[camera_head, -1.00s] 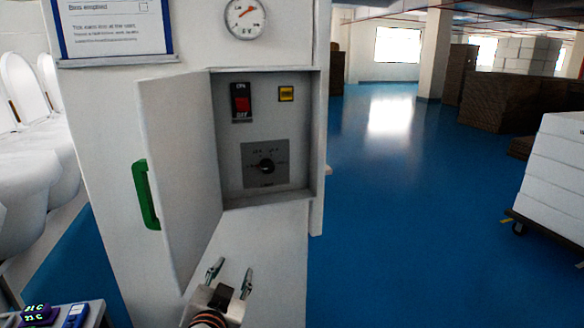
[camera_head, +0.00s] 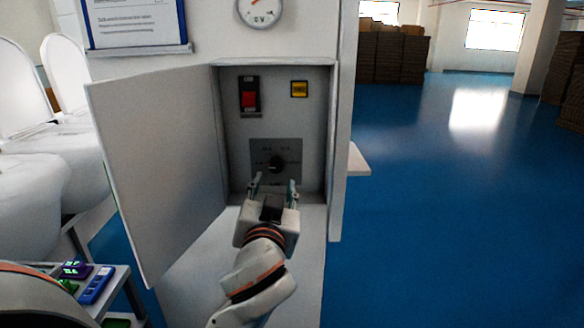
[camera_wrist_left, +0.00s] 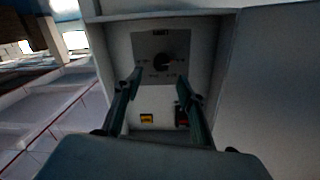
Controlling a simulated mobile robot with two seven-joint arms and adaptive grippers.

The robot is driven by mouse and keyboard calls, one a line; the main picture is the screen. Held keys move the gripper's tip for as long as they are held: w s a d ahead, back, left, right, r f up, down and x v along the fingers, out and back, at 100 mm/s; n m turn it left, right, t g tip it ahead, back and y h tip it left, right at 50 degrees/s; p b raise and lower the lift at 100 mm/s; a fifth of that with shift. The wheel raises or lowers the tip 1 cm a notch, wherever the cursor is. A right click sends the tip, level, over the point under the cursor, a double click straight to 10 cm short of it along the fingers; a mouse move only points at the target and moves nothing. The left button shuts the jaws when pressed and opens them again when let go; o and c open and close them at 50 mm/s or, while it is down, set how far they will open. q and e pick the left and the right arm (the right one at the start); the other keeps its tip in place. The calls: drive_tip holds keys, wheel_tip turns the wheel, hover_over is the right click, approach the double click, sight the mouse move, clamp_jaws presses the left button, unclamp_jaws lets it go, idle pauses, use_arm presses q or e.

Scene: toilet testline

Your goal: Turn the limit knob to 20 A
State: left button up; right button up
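The limit knob (camera_head: 276,164) is a small black dial on a grey plate (camera_head: 291,147) low in the open wall box. Its scale marks are too small to read. In the left wrist view the knob (camera_wrist_left: 164,64) shows above and between the fingers, with the picture upside down. My left gripper (camera_head: 273,184) is open, its two fingers spread and pointing at the knob from just below and in front. Nothing is between the fingers, and I see no contact with the knob. My right gripper is not in view.
The box door (camera_head: 158,165) stands open to the left. A red switch (camera_head: 250,96) and a yellow button (camera_head: 299,89) sit above the knob. The box's lower edge (camera_head: 314,201) is close to my gripper. Blue floor (camera_head: 430,200) on the right is clear.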

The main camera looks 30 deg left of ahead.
sight(276, 168)
use_arm(q)
drive_tip(key=shift+p+x, duration=0.65)
drive_tip(key=shift+x, duration=3.25)
drive_tip(key=shift+s+a, duration=0.1)
drive_tip(key=c, duration=1.1)
